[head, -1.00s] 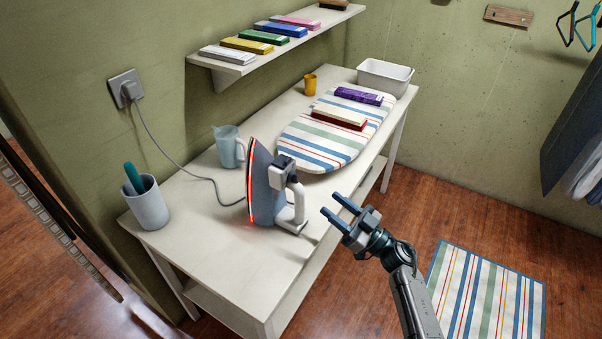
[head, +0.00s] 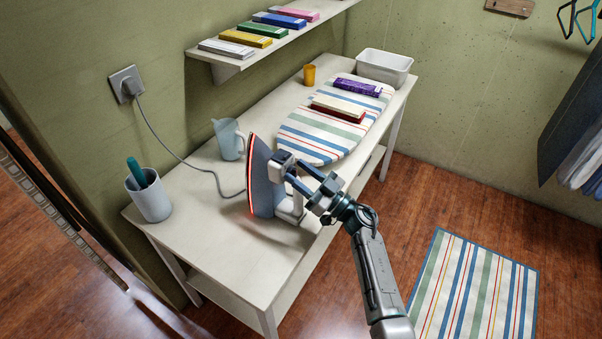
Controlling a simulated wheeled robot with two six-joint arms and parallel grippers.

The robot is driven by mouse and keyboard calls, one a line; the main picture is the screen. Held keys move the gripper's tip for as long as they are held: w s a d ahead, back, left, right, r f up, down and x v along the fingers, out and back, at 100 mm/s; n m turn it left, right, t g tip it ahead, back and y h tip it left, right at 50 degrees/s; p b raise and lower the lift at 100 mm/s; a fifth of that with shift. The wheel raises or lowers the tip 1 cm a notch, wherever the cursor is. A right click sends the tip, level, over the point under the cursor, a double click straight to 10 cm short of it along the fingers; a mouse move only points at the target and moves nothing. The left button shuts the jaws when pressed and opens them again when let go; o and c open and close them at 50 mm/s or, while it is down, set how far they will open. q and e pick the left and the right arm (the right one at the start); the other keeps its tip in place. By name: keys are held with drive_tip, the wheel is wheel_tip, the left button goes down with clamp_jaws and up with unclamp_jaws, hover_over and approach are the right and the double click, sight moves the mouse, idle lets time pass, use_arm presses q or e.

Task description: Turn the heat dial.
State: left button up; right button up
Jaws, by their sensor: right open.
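An iron (head: 262,186) stands upright on its heel on the white table, with a glowing red edge along its soleplate. A grey block (head: 281,165) sits on its upper body, facing my right gripper; I cannot make out clearly whether this is the heat dial. My right gripper (head: 297,172) is open, its fingertips right at the iron's upper body near that block and the handle. Whether the fingers touch it cannot be told. The gripper partly hides the handle. My left gripper is not in view.
The iron's cord runs to a wall socket (head: 127,83). A jug (head: 228,139) stands close behind the iron, and a cup with a teal item (head: 149,197) is at the left. The table's front left is clear.

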drive_tip(key=shift+c, duration=0.4)
clamp_jaws()
drive_tip(key=shift+n+g+y, duration=0.3)
drive_tip(key=shift+n, duration=0.3)
drive_tip(key=n+g+y, duration=0.1)
drive_tip(key=n+g, duration=0.1)
drive_tip(key=n, duration=0.2)
drive_tip(key=shift+b, duration=0.3)
drive_tip(key=shift+f+n+g+b, duration=0.15)
drive_tip(key=shift+n+g, duration=0.35)
drive_tip(key=shift+n, duration=0.6)
drive_tip(key=shift+r+n+g+b, duration=0.15)
drive_tip(key=shift+n+g, duration=0.35)
drive_tip(key=shift+n, duration=0.6)
drive_tip(key=shift+s+f+n, duration=0.1)
drive_tip(key=shift+n, duration=0.2)
drive_tip(key=shift+o, duration=0.4)
unclamp_jaws()
